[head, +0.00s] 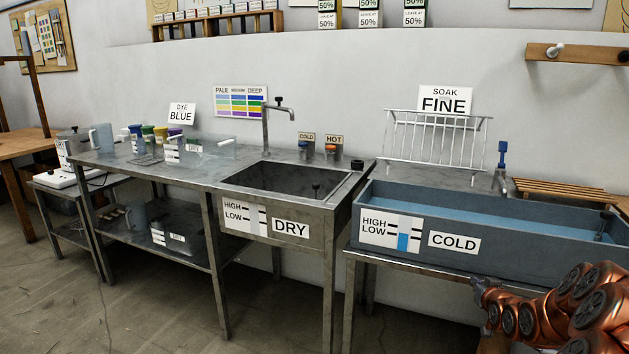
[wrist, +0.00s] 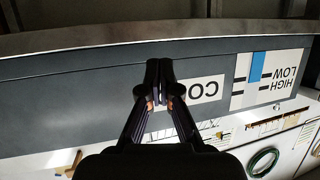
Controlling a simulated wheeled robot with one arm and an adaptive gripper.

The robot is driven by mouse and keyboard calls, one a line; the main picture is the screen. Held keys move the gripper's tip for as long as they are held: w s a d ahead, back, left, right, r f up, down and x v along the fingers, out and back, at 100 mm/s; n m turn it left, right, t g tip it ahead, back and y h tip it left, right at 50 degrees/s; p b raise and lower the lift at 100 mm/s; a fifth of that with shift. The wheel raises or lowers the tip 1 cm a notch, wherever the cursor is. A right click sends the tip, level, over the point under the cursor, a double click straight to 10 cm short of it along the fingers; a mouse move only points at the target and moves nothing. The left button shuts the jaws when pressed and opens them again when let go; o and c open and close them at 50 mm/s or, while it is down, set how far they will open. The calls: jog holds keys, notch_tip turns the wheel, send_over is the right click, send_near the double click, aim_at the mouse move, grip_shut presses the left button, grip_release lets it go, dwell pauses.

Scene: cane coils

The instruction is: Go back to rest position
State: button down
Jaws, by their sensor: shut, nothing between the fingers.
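My copper-coloured arm reaches in at the lower right of the head view, in front of the cold trough. In the wrist view my gripper (wrist: 159,72) is shut, its black fingertips together and empty. The fingers overlap the trough's front wall and partly cover its COLD label (wrist: 200,92); I cannot tell how far apart they are from it. In the head view the blue-grey soak trough (head: 520,220) holds blue water, and its level label (head: 391,231) shows a blue bar at LOW.
A metal sink (head: 287,228) marked DRY stands left of the trough. A steel bench (head: 150,165) with dye pots is farther left. A wire rack (head: 432,140) stands behind the trough. In the wrist view a dark green ring (wrist: 263,162) shows at the lower right. Open floor lies at left front.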

jog(key=s+a+r+n+g+y+p, duration=0.1)
jog(key=s+a+r+g+p, duration=0.15)
jog(key=s+a+r, duration=0.35)
jog(key=s+a+r+g+y+p, duration=0.15)
jog(key=s+a+r+p, duration=0.25)
jog(key=a, duration=0.5)
jog(key=s+a+r+n+g+p, duration=0.1)
jog(key=s+a+r+g+p, duration=0.3)
jog(key=a, duration=0.3)
jog(key=s+a+r+g+p, duration=0.2)
jog(key=s+a+r, duration=0.2)
jog(key=s, duration=0.7)
jog(key=s+a+r+g+p, duration=0.3)
jog(key=s+a+r, duration=0.1)
jog(key=s, duration=0.8)
jog(key=s+a+r+n+g+p, duration=0.1)
jog(key=s+a+r+g+p, duration=0.1)
jog(key=s, duration=1)
notch_tip(320, 180, up, 3)
jog(key=shift+s+a+r+y+p, duration=0.15)
jog(key=shift+a+y+p, duration=0.2)
jog(key=shift+a+p, duration=0.6)
